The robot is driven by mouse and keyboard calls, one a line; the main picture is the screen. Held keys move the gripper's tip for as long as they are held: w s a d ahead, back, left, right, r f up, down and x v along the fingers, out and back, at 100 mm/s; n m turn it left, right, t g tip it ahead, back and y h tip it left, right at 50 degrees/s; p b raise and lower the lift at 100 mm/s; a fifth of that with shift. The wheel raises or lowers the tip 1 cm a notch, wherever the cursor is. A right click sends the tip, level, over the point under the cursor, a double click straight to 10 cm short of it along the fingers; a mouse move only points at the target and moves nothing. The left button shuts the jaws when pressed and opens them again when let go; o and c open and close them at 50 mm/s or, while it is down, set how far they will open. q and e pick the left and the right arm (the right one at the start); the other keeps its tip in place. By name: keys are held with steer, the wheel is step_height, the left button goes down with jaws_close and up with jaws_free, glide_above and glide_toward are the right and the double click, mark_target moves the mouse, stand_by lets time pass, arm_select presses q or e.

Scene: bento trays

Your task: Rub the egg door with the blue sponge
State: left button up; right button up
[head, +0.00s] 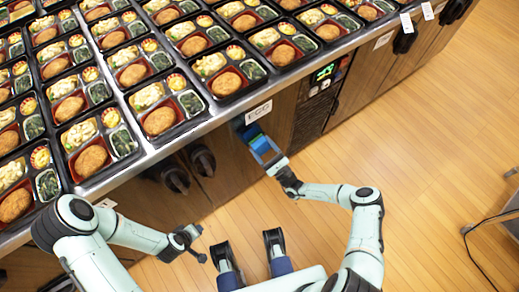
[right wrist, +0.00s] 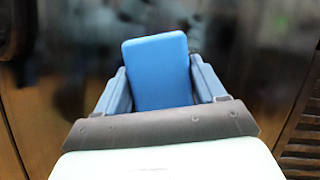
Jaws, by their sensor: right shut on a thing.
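The EGG label (head: 258,112) is on the counter edge, above a dark brown wooden door (head: 232,168). My right gripper (head: 262,147) is in front of this door, shut on the blue sponge (head: 264,145). In the right wrist view the sponge (right wrist: 158,72) stands upright between the two fingers, its broad face towards the camera. Behind it the door (right wrist: 245,55) shows dark, blurry blotches. I cannot tell whether the sponge touches the door. My left gripper (head: 193,243) is low at the left, away from the door; its fingers are not clear.
The counter above holds many bento trays (head: 228,82) in rows. Black handles (head: 201,160) stick out from the cabinet front left of my right gripper. A vented panel with a lit display (head: 325,72) is to the right. The wooden floor (head: 420,150) at the right is mostly clear.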

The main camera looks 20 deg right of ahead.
steer(key=shift+w+d+f+b, duration=0.1)
steer(key=shift+w+d+b, duration=0.2)
steer(key=shift+d, duration=0.35)
steer(key=shift+w+d+b, duration=0.2)
steer(key=shift+w+d, duration=0.05)
steer(key=shift+d, duration=0.35)
steer(key=shift+w+d+b, duration=0.3)
steer(key=shift+d, duration=0.65)
steer(key=shift+w+d+b, duration=0.3)
steer(key=shift+d, duration=0.65)
steer(key=p, duration=0.3)
glide_toward(270, 132)
steer(key=shift+s+a+r, duration=0.1)
steer(key=shift+s+r, duration=0.05)
steer(key=shift+r, duration=0.45)
steer(key=shift+s+a+r, duration=0.1)
steer(key=shift+s+r, duration=0.05)
steer(key=shift+r, duration=0.5)
steer(key=shift+s+d, duration=0.1)
steer(key=s, duration=0.1)
steer(key=s+d+p, duration=0.1)
steer(key=shift+s, duration=0.3)
